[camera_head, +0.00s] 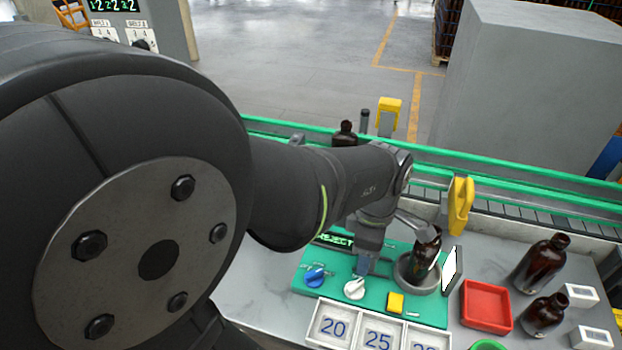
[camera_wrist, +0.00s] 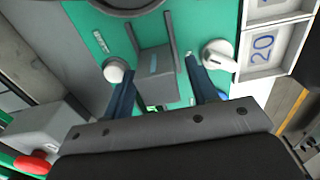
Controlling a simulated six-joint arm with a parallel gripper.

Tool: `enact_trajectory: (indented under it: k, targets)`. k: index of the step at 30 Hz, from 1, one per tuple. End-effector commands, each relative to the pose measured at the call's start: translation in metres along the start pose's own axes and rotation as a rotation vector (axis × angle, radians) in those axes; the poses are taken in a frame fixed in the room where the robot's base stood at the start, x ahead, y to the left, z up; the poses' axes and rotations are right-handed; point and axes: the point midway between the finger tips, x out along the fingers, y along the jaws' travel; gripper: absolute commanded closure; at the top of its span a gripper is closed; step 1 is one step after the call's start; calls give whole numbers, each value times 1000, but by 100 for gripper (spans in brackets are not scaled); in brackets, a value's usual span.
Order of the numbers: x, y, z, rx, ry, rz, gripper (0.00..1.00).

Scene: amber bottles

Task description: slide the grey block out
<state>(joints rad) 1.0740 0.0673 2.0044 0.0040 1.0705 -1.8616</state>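The grey block (camera_head: 362,264) shows only in part in the head view, below my gripper on the green panel (camera_head: 325,262). In the wrist view the grey block (camera_wrist: 155,76) sits on the panel at the end of two thin dark rails. My gripper (camera_wrist: 158,68) is open, with one dark blue finger on each side of the block. A gap shows beside each finger, so I see no grip on it. In the head view my gripper (camera_head: 368,250) points down over the panel.
A blue knob (camera_head: 315,277), a white knob (camera_head: 354,289) and a yellow block (camera_head: 395,303) sit close by. An amber bottle (camera_head: 427,250) stands in a round grey holder right of my gripper. Numbered white trays (camera_head: 333,326) line the front. A red tray (camera_head: 486,306) lies right.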

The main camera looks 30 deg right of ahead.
Motion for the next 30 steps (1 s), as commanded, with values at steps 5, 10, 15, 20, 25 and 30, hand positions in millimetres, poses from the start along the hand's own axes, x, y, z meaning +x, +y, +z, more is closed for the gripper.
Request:
enact_trajectory:
  k: [5,10,15,20,25,30]
  targets:
    - [0,0,1,0,-2,0,47]
    - [-4,0,1,0,-3,1,47]
    - [-30,1,1,0,-4,4,47]
    - [-69,1,1,0,-5,7,47]
    - [-112,1,1,0,-4,6,47]
    - [-146,0,1,0,-3,3,47]
